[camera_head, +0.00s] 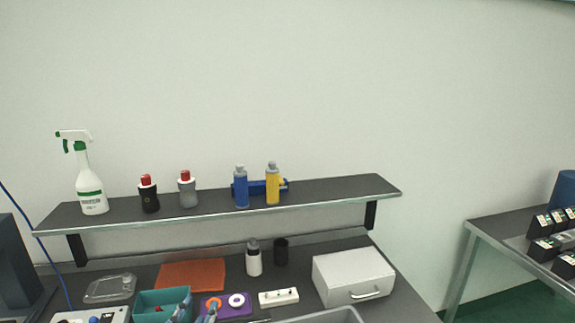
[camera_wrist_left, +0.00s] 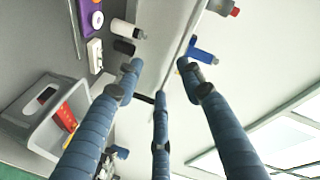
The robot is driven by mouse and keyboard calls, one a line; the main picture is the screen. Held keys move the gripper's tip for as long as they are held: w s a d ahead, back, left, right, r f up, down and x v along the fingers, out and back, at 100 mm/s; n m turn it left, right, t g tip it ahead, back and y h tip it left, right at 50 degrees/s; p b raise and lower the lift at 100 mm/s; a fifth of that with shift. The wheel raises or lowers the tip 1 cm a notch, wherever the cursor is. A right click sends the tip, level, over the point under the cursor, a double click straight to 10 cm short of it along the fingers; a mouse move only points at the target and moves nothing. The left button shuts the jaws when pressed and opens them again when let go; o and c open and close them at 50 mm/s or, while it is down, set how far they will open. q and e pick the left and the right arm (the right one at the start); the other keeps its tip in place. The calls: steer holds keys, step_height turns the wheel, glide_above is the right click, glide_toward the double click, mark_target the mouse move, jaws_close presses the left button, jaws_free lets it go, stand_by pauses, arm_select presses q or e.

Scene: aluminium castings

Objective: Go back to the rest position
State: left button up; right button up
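My left gripper (camera_head: 197,312) shows only by its blue fingertips at the bottom edge of the head view, in front of the teal bin and the purple block. In the left wrist view its three blue segmented fingers (camera_wrist_left: 159,76) are spread apart with nothing between them. The shelf and wall lie beyond the fingers there. My right gripper is in neither view.
A shelf (camera_head: 222,211) holds a spray bottle (camera_head: 91,184) and several small bottles. Below are a teal bin (camera_head: 150,299), purple block (camera_head: 238,309), white bottle (camera_head: 254,262), white case (camera_head: 352,271) and grey bin (camera_wrist_left: 22,115). The wall above is clear.

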arm_select(q)
steer(key=s+a+f+n+g+y, duration=0.1)
steer(key=s+a+f+n+g, duration=0.25)
steer(key=s+f+g, duration=0.65)
steer(key=s+d+f+n+g, duration=0.1)
steer(key=s+f, duration=0.5)
steer(key=s, duration=0.3)
steer(key=s+d+f+n+g, duration=0.1)
steer(key=s+f+n, duration=0.1)
steer(key=s+f, duration=0.5)
steer(key=s+f+g+b, duration=0.1)
steer(key=s+f+b, duration=0.15)
steer(key=f, duration=1.35)
steer(key=s+f+g+b, duration=0.1)
steer(key=s+f+b, duration=0.15)
steer(key=f, duration=1.45)
steer(key=s+a+f+b, duration=0.1)
steer(key=s+f+b, duration=0.1)
steer(key=s+f, duration=0.6)
steer(key=s+a+f+g+b, duration=0.1)
steer(key=s+a+f+b, duration=0.1)
steer(key=s+f, duration=0.6)
step_height(320, 180, down, 2)
steer(key=shift+f+b, duration=0.1)
steer(key=shift+b, duration=0.4)
steer(key=shift+s+m, duration=0.1)
steer(key=shift+m, duration=0.15)
